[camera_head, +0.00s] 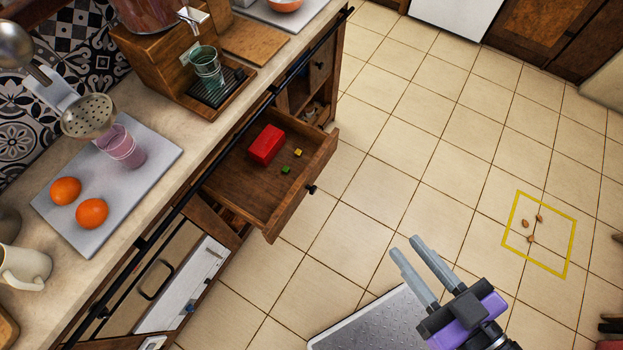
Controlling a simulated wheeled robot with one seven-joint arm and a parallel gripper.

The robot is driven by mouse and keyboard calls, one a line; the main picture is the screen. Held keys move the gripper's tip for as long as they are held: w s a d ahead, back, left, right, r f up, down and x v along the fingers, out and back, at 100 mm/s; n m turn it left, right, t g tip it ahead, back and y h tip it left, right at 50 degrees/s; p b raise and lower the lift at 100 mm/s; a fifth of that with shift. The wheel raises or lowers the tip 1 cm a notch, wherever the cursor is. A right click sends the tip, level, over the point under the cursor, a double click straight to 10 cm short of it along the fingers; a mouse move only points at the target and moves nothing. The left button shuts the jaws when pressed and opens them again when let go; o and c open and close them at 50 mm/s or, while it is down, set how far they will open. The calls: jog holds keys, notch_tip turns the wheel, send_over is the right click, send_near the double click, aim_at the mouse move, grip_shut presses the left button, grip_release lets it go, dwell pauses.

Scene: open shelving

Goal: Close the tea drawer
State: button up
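The wooden drawer (296,201) under the counter stands pulled out over the floor. It holds a red box (266,145), a small yellow cube (298,153) and a small green cube (285,170). A dark round knob (311,189) sits on its front panel. My gripper (408,258) is to the lower right of the drawer, apart from it. Its two grey fingers point up and left, with a narrow gap between them and nothing held.
The counter (150,203) carries a grey board (62,226) with oranges and a pink cup, and a wooden dispenser with a glass. A dark rail (262,108) runs along its edge. Tiled floor (400,170) is clear right of the drawer; a yellow square (545,236) marks it farther right.

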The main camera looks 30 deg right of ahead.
jog(key=shift+w+d+f, duration=0.15)
jog(key=shift+w+f, duration=0.05)
jog(key=c, duration=0.3)
jog(key=shift+m+t+h, duration=0.4)
jog(key=shift+t+h, duration=0.3)
jog(key=w, duration=0.1)
jog(key=w+d+b, duration=0.2)
jog(key=shift+w+f, duration=0.25)
jog(key=shift+f, duration=0.15)
grip_shut()
jog(key=w+d+f+m+g+h+b, duration=0.1)
jog(key=w+d+f+m+g+b, duration=0.1)
jog(key=w+d+f+m+b, duration=0.65)
jog(key=w+d+f+m+g+h+p, duration=0.15)
jog(key=w+d+f, duration=0.45)
jog(key=d+f, duration=0.8)
jog(key=m+y+b, duration=0.1)
jog(key=y+b, duration=0.1)
jog(key=y, duration=0.9)
send_near(322, 158)
jog(key=x, duration=0.3)
jog(key=p+x, duration=0.1)
jog(key=x, duration=0.1)
jog(key=shift+d+f, duration=0.15)
jog(key=shift+f, duration=0.15)
jog(key=shift+w+a, duration=0.4)
jog(key=shift+w, duration=0.3)
